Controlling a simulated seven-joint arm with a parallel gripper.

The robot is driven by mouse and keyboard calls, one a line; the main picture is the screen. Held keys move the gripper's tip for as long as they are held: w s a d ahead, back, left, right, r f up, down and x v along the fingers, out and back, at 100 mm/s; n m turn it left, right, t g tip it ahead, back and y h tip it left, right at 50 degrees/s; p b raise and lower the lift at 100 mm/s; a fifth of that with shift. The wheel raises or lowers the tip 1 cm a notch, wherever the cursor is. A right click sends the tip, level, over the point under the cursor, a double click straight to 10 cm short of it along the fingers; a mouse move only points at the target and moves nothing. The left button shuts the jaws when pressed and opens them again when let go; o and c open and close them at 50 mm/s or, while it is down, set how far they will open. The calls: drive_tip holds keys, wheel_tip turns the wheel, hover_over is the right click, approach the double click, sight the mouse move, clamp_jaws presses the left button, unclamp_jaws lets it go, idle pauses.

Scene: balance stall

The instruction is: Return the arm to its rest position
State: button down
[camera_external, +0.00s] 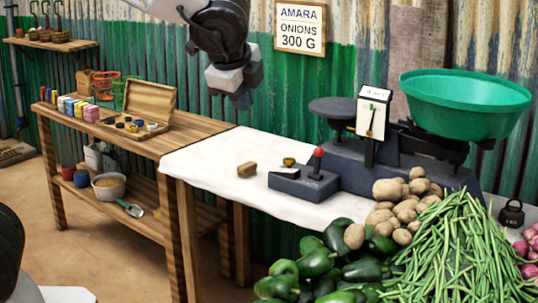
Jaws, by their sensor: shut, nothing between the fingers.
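My gripper (240,97) hangs in the air at the upper middle of the external view, in front of the corrugated wall. It is shut and empty, pointing down, above and behind the white-covered table (205,165). The arm comes in from the top edge of the picture. The gap between the gripper and the table below is clear. The fingertips are small and dark, so their detail is hard to make out.
A balance with a green pan (465,105) and a flat dark plate (340,107) stands on the right. An open wooden case (150,103) stands left. Vegetables fill the front right.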

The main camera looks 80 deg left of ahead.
drive_tip(key=s+d+n+h, duration=0.5)
drive_tip(key=s+d+n, duration=0.2)
drive_tip(key=s+d, duration=0.9)
drive_tip(key=s, duration=0.3)
drive_tip(key=shift+s+d+r, duration=0.15)
drive_tip(key=shift+d+r, duration=0.15)
drive_tip(key=shift+d, duration=0.05)
